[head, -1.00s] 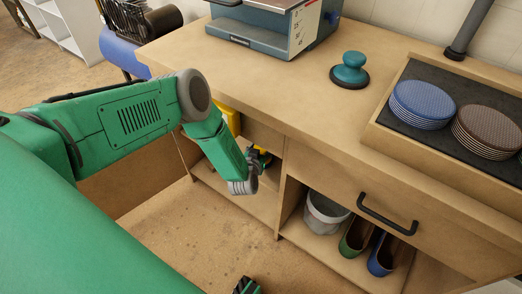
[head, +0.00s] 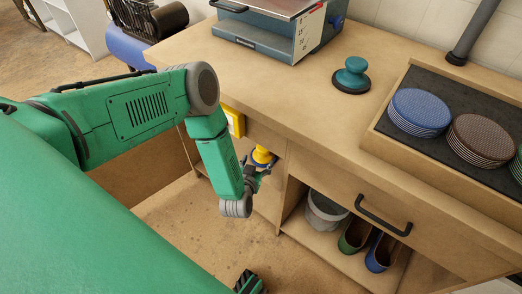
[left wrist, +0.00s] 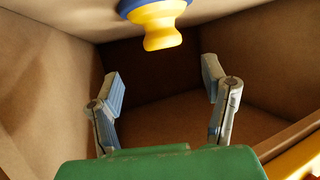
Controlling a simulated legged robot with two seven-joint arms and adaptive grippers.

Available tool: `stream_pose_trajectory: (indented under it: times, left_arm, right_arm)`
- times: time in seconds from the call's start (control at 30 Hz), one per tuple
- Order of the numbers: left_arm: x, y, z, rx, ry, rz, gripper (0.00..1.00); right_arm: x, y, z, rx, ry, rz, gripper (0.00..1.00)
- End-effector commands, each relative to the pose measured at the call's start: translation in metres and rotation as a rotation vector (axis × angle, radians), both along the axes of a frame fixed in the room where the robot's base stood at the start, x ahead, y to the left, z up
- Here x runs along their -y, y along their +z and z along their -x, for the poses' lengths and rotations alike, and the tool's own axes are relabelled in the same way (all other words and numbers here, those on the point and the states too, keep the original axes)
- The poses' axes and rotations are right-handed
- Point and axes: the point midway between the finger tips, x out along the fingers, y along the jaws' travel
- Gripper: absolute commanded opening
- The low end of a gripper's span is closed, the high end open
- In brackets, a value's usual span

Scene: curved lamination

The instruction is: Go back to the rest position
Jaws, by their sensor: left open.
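My left gripper (head: 262,174) hangs in front of the workbench's open lower compartment, below the benchtop edge. In the left wrist view its two fingers (left wrist: 160,80) stand wide apart with nothing between them. A yellow and blue knob-like thing (head: 262,156) is close to the gripper in the head view. In the left wrist view a yellow and blue thing (left wrist: 158,24) lies beyond the fingertips, apart from them. A dark and green part at the bottom edge of the head view looks like my right gripper (head: 248,284); its fingers cannot be made out.
The wooden workbench (head: 300,105) carries a blue-grey machine (head: 265,40), a teal-knobbed tool (head: 352,76) and a tray (head: 385,128) with stacked discs. A black drawer handle (head: 383,218) sticks out. A bucket (head: 325,212) and shoes (head: 368,243) stand below. Floor (head: 195,235) is clear.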

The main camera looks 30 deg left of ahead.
Motion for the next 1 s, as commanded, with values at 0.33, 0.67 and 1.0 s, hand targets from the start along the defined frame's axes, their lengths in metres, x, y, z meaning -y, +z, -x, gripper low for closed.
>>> stream_pose_trajectory:
  times: [0.33,0.67,1.0]
  left_arm:
    - [0.005,0.006,0.018,-0.001,0.0,0.0,0.67]
    - [0.005,0.006,0.017,-0.001,0.0,0.0,0.67]
    - [0.048,0.004,0.062,-0.269,-0.157,0.115,0.67]
  right_arm:
    - [0.0,0.005,0.0,0.0,0.0,0.0,0.4]
    - [0.0,0.005,0.0,0.0,0.0,0.0,0.4]
    - [0.0,0.005,0.0,0.0,0.0,0.0,0.4]
